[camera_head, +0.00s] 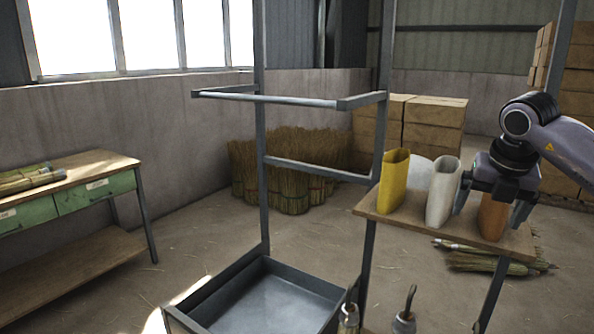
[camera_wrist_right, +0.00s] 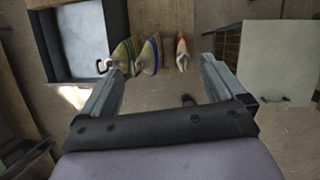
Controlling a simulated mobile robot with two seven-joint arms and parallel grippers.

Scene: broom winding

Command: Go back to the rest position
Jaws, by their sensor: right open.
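My right gripper (camera_head: 492,208) points down at the right of the head view, in front of the orange holder (camera_head: 493,217) in the picture. Its fingers are spread to either side of that holder's outline. In the wrist view the right gripper (camera_wrist_right: 163,68) is open with nothing held between its fingers. Beyond its fingertips lie three bound bundles: one yellow-green (camera_wrist_right: 126,55), one with blue (camera_wrist_right: 150,54) and one with red (camera_wrist_right: 183,52). My left gripper is out of both views.
A wooden shelf (camera_head: 400,218) bears a yellow holder (camera_head: 393,181) and a white holder (camera_head: 442,192). A metal frame (camera_head: 262,140) with a tray (camera_head: 190,325) stands mid-view. A workbench (camera_head: 115,165) is at left. A pale cabinet (camera_wrist_right: 280,62) shows in the wrist view.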

